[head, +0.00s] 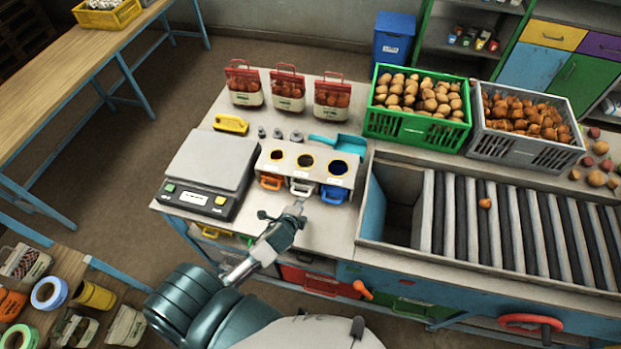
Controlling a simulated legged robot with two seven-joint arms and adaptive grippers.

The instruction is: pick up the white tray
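A beige box (316,161) with three round holes in its top stands on the bench. Coloured trays with loop handles sit in its front: an orange one (271,182), the white tray (302,188) in the middle and a blue one (334,194). My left gripper (297,206) is just in front of the white tray, its tips close below the handle. I cannot tell whether they touch it or how far apart the fingers are. My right gripper is out of view.
A scale (210,170) stands left of the box, and a teal scoop (338,144) lies behind it. A roller conveyor (520,225) is at the right. Red-topped sacks (288,90), a green crate (417,112) and a grey crate (525,126) line the back.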

